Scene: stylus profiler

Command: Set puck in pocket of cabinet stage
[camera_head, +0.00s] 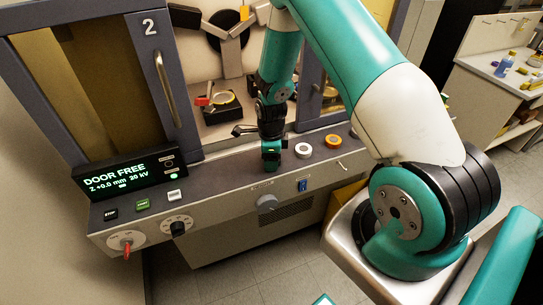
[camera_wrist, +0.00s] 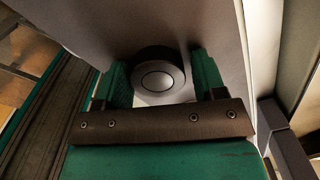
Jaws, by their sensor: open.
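My gripper (camera_head: 271,163) is low over the grey console ledge, pointing down. In the wrist view its two green fingers stand open on either side of a dark round puck (camera_wrist: 157,76) with a pale disc on top. The puck is between the fingers; I cannot tell whether either finger touches it. My gripper hides this puck in the head view. The cabinet stage (camera_head: 217,114) is a black block inside the cabinet with a pale round top and a red part at its left. Whether its pocket is empty is too small to tell.
A white-ringed puck (camera_head: 303,149) and an orange-ringed puck (camera_head: 333,141) lie on the ledge right of my gripper. The display (camera_head: 128,178) reads DOOR FREE. The door marked 2 (camera_head: 125,85) is at left; the cabinet opening beside it is clear. Knobs line the console front.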

